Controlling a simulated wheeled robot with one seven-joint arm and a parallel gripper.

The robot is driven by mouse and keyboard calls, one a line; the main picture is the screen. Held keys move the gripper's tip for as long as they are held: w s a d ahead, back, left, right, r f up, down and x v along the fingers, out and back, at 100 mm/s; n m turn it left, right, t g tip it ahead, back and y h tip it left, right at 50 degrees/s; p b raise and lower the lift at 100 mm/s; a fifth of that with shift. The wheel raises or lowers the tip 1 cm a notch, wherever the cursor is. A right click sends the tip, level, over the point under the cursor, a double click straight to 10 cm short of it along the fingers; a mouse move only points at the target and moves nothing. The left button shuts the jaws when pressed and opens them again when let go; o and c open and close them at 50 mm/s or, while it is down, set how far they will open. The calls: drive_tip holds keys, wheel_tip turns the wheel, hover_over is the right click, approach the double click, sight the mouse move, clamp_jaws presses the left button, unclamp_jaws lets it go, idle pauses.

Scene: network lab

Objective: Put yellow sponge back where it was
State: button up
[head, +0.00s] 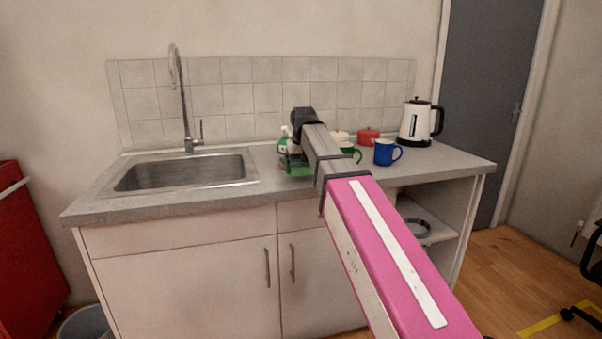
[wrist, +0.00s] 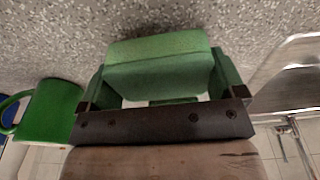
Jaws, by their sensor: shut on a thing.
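My gripper (head: 296,164) is over the counter, just right of the sink, with my arm partly in front of it. In the wrist view, its two green fingers (wrist: 160,78) are shut on a block-shaped sponge (wrist: 158,48). The sponge looks green in both tones, and no yellow sponge shows in either view. The sponge is upright between the fingers, close to the grey speckled counter. I cannot tell whether it touches the surface. In the head view the sponge is mostly hidden or blends with the fingers.
The sink (head: 185,172) is to the left of the gripper. The counter's front strip is clear.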

sight(302, 166)
drive_tip(key=shift+f, duration=1.05)
drive_tip(key=shift+f, duration=0.1)
drive_tip(key=o, duration=0.6)
drive_tip(key=r, duration=0.4)
drive_tip(key=s+r, duration=0.1)
drive_tip(key=r, duration=0.7)
drive_tip(key=shift+s+d, duration=0.25)
drive_tip(key=shift+s, duration=0.1)
drive_tip(key=shift+r, duration=0.1)
drive_tip(key=shift+s, duration=0.15)
